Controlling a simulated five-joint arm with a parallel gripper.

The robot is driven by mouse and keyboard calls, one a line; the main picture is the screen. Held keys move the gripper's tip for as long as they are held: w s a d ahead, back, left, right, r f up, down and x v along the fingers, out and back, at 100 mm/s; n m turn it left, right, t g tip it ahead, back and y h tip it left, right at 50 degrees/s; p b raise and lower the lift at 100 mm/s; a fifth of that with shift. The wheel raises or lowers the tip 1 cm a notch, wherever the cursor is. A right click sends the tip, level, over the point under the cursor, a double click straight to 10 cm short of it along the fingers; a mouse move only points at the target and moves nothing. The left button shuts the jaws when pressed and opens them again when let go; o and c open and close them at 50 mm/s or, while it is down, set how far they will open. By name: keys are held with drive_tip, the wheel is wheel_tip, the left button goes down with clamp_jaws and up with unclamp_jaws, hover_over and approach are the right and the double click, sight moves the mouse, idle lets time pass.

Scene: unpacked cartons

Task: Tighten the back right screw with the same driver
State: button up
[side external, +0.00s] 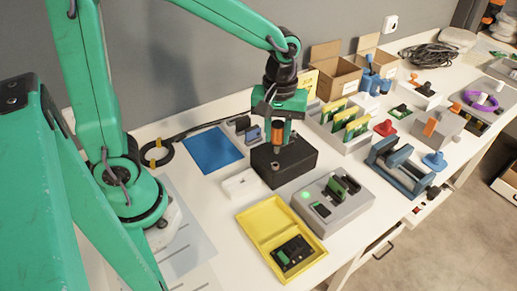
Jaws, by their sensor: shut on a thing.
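My gripper (279,118) is shut on a driver with an orange handle (278,132). The driver is roughly upright, and its lower end meets or hovers just above the top of a black box (297,160) on the white table. I cannot tell whether the tip touches a screw. The screws themselves, including the back right one, are too small or hidden behind the driver to make out.
A grey unit with a green light (333,213) and a yellow tray (252,219) stand in front of the black box. A blue mat (213,151) lies to its left. Cardboard boxes (337,75) and a rack of green-yellow cards (341,129) stand to the right.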

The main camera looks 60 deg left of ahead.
drive_tip(key=w+n, duration=0.2)
drive_tip(key=n, duration=0.1)
drive_tip(key=r+n, duration=0.1)
drive_tip(key=n, duration=1.4)
hover_over(293, 133)
drive_tip(key=shift+s+r, duration=0.1)
drive_tip(key=shift+r, duration=0.1)
drive_tip(key=shift+f, duration=0.15)
drive_tip(key=shift+f, duration=1.55)
drive_tip(key=shift+f, duration=1.3)
drive_tip(key=shift+m, duration=0.3)
